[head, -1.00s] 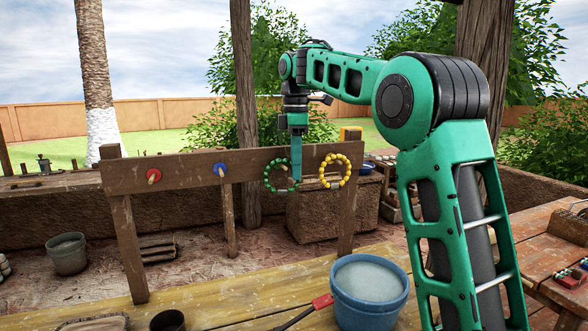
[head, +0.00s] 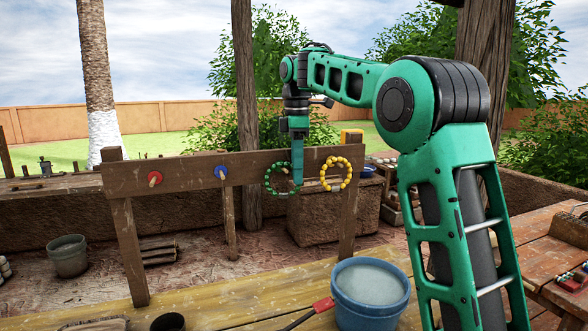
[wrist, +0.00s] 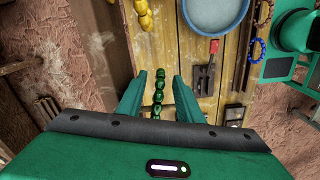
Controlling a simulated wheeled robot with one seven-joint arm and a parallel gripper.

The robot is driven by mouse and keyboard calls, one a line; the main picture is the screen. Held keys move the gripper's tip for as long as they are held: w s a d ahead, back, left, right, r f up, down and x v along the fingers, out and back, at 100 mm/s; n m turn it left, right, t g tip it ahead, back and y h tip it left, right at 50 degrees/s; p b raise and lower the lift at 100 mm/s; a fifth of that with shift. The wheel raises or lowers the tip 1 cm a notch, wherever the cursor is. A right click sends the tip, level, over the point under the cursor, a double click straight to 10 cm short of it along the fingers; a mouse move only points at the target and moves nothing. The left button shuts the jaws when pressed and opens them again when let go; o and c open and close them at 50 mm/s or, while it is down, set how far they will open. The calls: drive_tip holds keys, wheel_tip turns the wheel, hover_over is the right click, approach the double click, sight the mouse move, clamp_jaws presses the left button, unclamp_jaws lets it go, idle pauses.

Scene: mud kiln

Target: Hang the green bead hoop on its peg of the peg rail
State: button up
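The green bead hoop (head: 268,186) is upright at the front of the brown peg rail (head: 190,168), right of the blue-marked peg. The wrist view shows it edge-on as a line of green beads (wrist: 159,85). My gripper (head: 297,180) points down at the hoop's right part in the head view. In the wrist view my gripper (wrist: 158,90) has its two fingers apart, with a gap on each side of the beads. The hoop's own peg is mostly hidden, so I cannot tell exactly how the hoop rests on it.
A yellow bead hoop (head: 347,174) hangs just right. Red-marked (head: 154,178) and blue-marked (head: 221,172) pegs are bare. A blue bucket (head: 370,300) and red-handled tool (wrist: 206,72) are on the bench. A blue bead hoop (wrist: 256,50) lies at the right in the wrist view.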

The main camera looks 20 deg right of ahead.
wheel_tip(320, 180, up, 11)
drive_tip(key=shift+w+a+f, duration=0.1)
drive_tip(key=shift+w+f, duration=0.05)
idle(0.4)
drive_tip(key=s+d+f+m, duration=0.6)
drive_tip(key=s+f, duration=0.1)
drive_tip(key=s, duration=0.3)
drive_tip(key=s+d+f+m, duration=0.5)
drive_tip(key=s+f+m, duration=0.1)
drive_tip(key=s, duration=0.3)
drive_tip(key=s+d+f+m, duration=0.2)
drive_tip(key=s+f+m, duration=0.7)
drive_tip(key=s+f, duration=1.1)
drive_tip(key=s, duration=0.4)
drive_tip(key=shift+d, duration=0.15)
